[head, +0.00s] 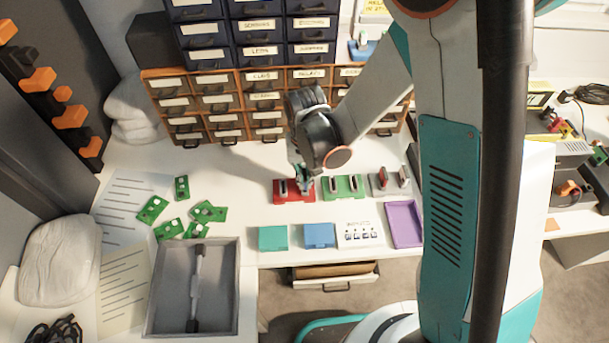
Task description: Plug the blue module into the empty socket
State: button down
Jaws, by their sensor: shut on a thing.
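My gripper (304,182) points down at the right part of the red socket block (281,198). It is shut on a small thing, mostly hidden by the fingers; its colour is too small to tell. A slot with a pale insert shows in the left part of the red block. To the right, a green socket block (343,197) holds upright pieces, and a grey block (379,191) holds pale and red upright pieces. I cannot make out the blue module or an empty socket for certain. A flat blue pad (320,235) lies in front of the blocks.
A teal pad (273,238), a white labelled panel (361,236) and a purple tray (404,222) line the front edge. Green circuit boards (208,211) and a grey tray (192,243) lie left. Drawer cabinets (250,100) stand behind. An open drawer (335,280) juts out below.

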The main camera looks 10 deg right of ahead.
aim_at(305, 173)
jog(key=shift+f+b, duration=0.65)
jog(key=shift+b, duration=0.25)
dwell(1.1)
jog(key=c, duration=1.7)
grip_release()
jog(key=shift+o, duration=0.2)
notch_tip(305, 173, up, 12)
